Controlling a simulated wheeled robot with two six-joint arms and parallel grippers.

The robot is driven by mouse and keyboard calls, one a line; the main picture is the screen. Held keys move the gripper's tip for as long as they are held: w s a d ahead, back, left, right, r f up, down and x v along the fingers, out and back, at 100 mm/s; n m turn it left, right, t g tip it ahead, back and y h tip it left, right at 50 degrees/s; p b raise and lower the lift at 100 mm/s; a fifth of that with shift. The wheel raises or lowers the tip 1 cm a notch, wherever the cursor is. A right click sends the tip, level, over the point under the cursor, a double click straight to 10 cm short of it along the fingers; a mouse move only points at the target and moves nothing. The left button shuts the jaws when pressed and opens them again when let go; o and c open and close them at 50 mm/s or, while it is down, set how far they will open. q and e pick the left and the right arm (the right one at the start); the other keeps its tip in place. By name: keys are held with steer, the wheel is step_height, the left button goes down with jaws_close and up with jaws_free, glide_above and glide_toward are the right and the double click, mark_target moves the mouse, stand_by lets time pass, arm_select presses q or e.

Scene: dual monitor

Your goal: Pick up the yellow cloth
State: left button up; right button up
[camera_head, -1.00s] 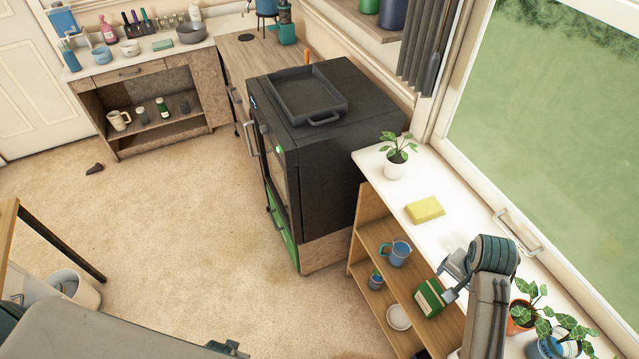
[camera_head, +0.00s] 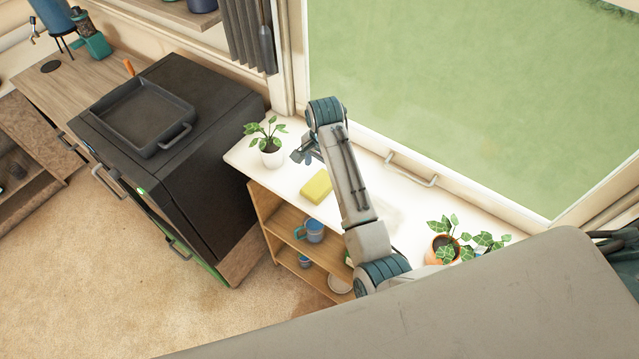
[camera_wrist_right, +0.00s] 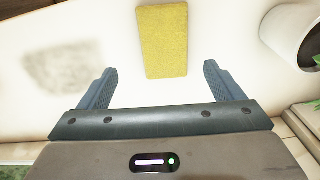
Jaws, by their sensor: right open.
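The yellow cloth (camera_head: 316,186) is a small folded block lying flat on the white top of the shelf unit (camera_head: 283,178) under the window. My right gripper (camera_head: 303,152) is above the shelf top, just behind the cloth and close to the white plant pot. In the right wrist view my right gripper (camera_wrist_right: 160,85) is open and empty. The cloth (camera_wrist_right: 162,41) lies ahead of its fingers, roughly centred between them and apart from them. My left gripper is not in view.
A potted plant (camera_head: 268,148) stands left of the cloth; its white pot (camera_wrist_right: 292,36) shows at the wrist view's right edge. More plants (camera_head: 447,245) stand farther right. A window handle (camera_head: 411,168) juts out behind. A black oven (camera_head: 190,150) stands left. A grey smudge (camera_wrist_right: 65,68) marks the shelf top.

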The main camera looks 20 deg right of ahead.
mark_target(323, 180)
steer(key=shift+w+f+p, duration=0.5)
steer(key=shift+w+f, duration=0.2)
steer(key=shift+f, duration=0.25)
steer(key=f+p, duration=0.1)
steer(key=f, duration=0.2)
steer(key=shift+s+d+f+p, duration=0.1)
steer(key=shift+s+f+p, duration=0.1)
steer(key=shift+p, duration=0.2)
steer(key=shift+s+f, duration=0.15)
steer(key=shift+f, duration=0.25)
steer(key=shift+w, duration=0.2)
steer(key=shift+c, duration=0.2)
steer(key=shift+f, duration=0.1)
steer(key=c, duration=1)
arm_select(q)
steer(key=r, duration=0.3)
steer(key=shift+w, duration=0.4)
